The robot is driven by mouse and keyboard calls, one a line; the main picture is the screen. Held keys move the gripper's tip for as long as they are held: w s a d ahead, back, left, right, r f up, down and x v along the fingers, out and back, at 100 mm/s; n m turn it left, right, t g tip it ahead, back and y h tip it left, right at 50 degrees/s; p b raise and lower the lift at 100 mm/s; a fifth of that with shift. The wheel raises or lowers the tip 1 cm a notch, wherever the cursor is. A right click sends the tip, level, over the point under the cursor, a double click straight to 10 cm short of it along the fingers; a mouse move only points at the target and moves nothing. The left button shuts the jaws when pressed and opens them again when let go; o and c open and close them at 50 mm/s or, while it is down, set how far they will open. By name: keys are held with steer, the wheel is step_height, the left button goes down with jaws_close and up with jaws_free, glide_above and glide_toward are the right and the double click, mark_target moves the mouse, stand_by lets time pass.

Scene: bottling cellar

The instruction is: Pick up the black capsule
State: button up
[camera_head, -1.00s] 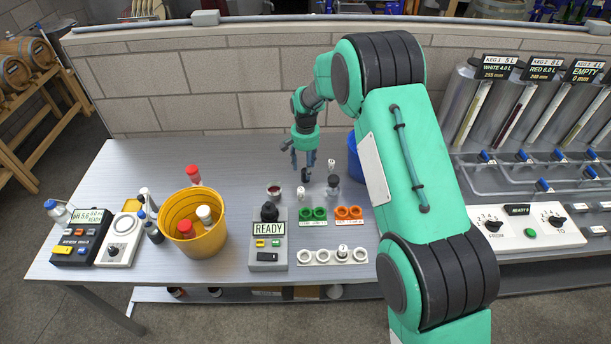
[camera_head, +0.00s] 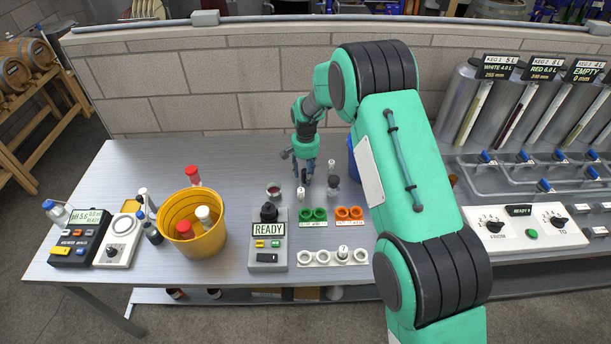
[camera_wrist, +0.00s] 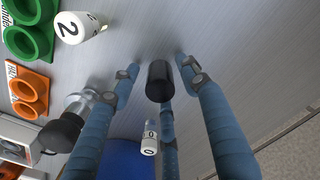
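The black capsule (camera_wrist: 160,82) is a short dark cylinder in the middle of the wrist view. My gripper (camera_wrist: 158,75) has blue fingers spread on both sides of it, with one finger behind it; I see gaps, so it is open. Whether any finger touches the capsule I cannot tell. In the head view my gripper (camera_head: 308,180) points down, low over the table, and the black capsule is hidden there by the fingers.
A white capsule marked 2 (camera_wrist: 80,27) and another white capsule (camera_wrist: 149,138) lie close by. A blue container (camera_head: 353,160), green rings (camera_head: 313,214) and orange rings (camera_head: 349,213) are near. The table's back left is clear.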

mark_target(305, 171)
steer(key=c, duration=0.4)
steer(key=shift+c, duration=0.2)
steer(key=shift+r, duration=0.1)
steer(key=shift+r+p, duration=0.95)
steer(key=shift+r, duration=3.95)
